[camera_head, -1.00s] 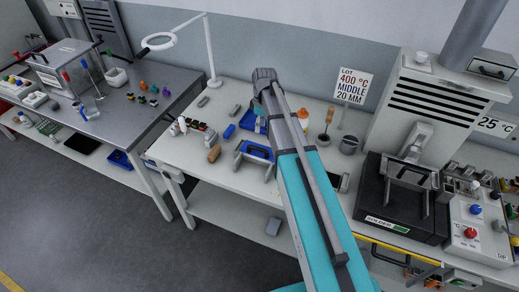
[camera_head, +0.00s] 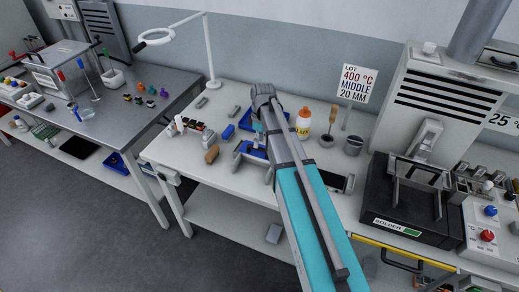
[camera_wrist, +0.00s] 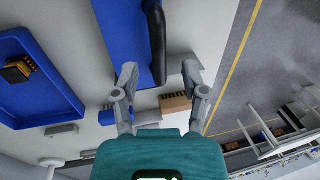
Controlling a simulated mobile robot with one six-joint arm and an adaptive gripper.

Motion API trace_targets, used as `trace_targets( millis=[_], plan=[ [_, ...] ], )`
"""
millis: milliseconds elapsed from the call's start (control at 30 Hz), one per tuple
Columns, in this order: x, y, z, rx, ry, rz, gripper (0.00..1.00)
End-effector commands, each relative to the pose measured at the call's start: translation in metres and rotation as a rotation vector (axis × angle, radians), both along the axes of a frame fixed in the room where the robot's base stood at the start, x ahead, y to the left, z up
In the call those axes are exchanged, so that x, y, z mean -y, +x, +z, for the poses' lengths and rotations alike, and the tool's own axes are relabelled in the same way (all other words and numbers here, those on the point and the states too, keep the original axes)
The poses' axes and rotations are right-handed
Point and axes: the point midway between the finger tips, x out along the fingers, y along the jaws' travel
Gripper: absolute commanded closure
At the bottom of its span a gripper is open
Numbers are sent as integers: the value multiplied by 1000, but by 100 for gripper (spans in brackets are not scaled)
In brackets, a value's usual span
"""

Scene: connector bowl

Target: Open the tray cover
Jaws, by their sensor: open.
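The tray cover is a blue panel (camera_wrist: 125,35) with a dark bar handle (camera_wrist: 156,40) along one side in the wrist view. In the head view the cover (camera_head: 255,150) lies on the white bench, partly hidden by my arm. My gripper (camera_wrist: 160,70) is open, its fingers on either side of the handle's near end, with no grip showing. I cannot tell whether they touch it. A blue tray (camera_wrist: 45,112) holding a dark and tan connector (camera_wrist: 17,72) lies left of the cover. What is under the cover is hidden.
A brown block (camera_wrist: 175,103) lies close beyond the right finger, and a grey block (camera_wrist: 62,130) lies at lower left. An orange and white bottle (camera_head: 303,125) and a grey cup (camera_head: 352,146) stand right of my arm. The black solder station (camera_head: 405,210) is farther right.

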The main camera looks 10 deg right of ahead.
Motion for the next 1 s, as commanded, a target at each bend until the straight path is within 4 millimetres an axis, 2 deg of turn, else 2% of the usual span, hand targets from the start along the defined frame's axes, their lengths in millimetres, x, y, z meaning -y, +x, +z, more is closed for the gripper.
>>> trace_targets(
  millis=[33, 300, 767, 1000],
  plan=[
    [-1, -1, -8, 0, 0, 0, 43],
    [-2, -3, -20, 0, 0, 0, 43],
    [-2, -3, -21, 0, 0, -1, 43],
    [-2, -3, -21, 0, 0, -1, 86]
  ],
)
